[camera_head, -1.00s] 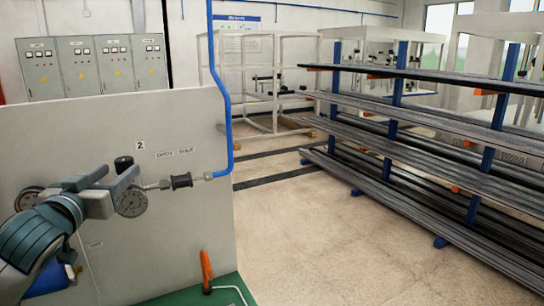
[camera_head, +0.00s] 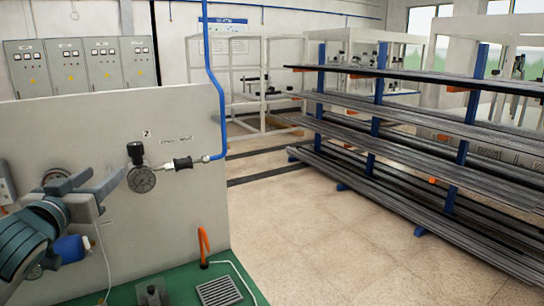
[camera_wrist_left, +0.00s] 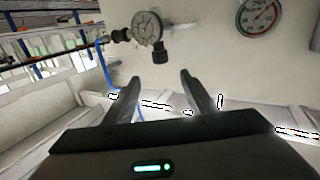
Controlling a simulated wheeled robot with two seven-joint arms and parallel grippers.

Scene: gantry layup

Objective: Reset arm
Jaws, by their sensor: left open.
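My left gripper (camera_head: 108,182) is at the left in the head view, in front of the grey panel (camera_head: 190,120). Its two fingers are spread and nothing is between them. In the left wrist view the open fingers (camera_wrist_left: 160,85) point toward the panel, with a pressure gauge (camera_wrist_left: 148,28) beyond them. In the head view that gauge (camera_head: 142,179) sits just right of the fingertips, with a black knob above it and a fitting to its right. The fingers appear apart from it. My right gripper is in neither view.
A second gauge (camera_head: 55,176) is partly hidden behind my left gripper. A blue pipe (camera_head: 214,90) runs up from the fitting. An orange handle (camera_head: 203,245) and a grate (camera_head: 219,292) are on the green base (camera_head: 185,283). A rack of long bars (camera_head: 400,135) stands right; the floor between is clear.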

